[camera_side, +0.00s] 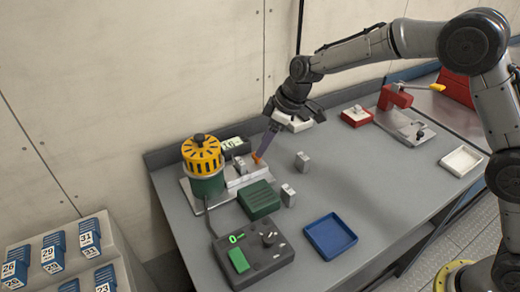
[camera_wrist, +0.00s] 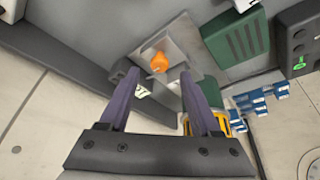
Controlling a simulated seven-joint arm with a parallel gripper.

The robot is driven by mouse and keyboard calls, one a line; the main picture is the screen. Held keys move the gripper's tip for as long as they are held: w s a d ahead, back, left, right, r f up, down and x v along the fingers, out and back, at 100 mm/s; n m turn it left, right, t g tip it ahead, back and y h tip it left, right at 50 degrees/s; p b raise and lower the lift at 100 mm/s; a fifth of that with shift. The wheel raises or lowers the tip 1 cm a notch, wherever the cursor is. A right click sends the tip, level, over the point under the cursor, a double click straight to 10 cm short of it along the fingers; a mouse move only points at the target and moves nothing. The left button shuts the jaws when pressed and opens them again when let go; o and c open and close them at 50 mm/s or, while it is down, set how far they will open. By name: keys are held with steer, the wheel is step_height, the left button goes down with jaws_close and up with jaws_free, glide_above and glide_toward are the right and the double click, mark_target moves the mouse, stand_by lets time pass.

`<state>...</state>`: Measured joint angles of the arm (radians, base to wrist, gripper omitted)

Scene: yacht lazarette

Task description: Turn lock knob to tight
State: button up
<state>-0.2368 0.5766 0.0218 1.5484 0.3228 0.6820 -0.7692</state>
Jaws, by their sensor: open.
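The lock knob (camera_side: 257,159) is a small orange knob on a pale metal fixture (camera_side: 238,181) beside the green and yellow machine (camera_side: 203,160). In the wrist view the orange knob (camera_wrist: 159,62) lies just beyond my fingertips, roughly centred between them. My gripper (camera_side: 263,153) points down at the knob from above, with its purple fingers apart. In the wrist view my gripper (camera_wrist: 159,77) is open with nothing between the fingers. I cannot tell whether a finger touches the knob. No tight mark is readable.
A control box (camera_side: 252,252) and blue tray (camera_side: 330,235) are in front. A red clamp (camera_side: 394,97) and white tray (camera_side: 461,161) are right.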

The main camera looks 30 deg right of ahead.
steer(key=shift+x, duration=1.85)
jaws_close()
